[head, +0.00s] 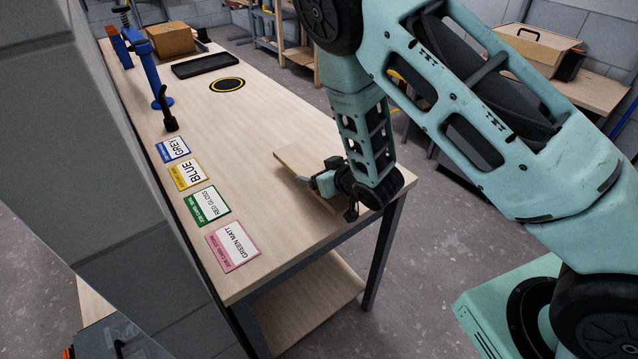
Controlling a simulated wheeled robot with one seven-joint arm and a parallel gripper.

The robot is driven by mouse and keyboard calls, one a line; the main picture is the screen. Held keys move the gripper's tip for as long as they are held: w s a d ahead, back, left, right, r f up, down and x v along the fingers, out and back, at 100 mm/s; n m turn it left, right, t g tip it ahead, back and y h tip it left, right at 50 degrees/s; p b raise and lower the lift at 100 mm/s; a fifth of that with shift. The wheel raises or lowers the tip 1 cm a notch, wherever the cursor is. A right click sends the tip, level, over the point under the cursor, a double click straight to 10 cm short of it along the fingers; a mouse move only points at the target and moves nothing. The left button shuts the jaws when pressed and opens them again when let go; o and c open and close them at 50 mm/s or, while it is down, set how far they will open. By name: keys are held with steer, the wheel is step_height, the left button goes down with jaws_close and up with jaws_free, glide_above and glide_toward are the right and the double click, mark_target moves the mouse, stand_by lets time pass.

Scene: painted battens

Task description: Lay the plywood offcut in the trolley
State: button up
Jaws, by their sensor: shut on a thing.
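The plywood offcut (294,161) is a thin, pale wooden board at the right edge of the workbench, near its front corner. My gripper (312,184) is shut on the offcut, and its wrist hides part of the board. I cannot tell whether the board touches the bench top or is just above it. No trolley can be made out for sure; a dark box-like thing (112,343) is cut off at the bottom left.
The workbench (290,240) carries several job cards, such as the pink-edged one (233,246), along its left side. Beyond are a blue clamp (153,80), a black tray (207,66), a yellow-ringed disc (227,85) and a cardboard box (172,40). A grey wall (75,150) stands left.

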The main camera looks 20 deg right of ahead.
steer(key=shift+f+p, duration=0.35)
steer(key=shift+f, duration=1.75)
steer(key=shift+f, duration=0.1)
steer(key=o, duration=1.1)
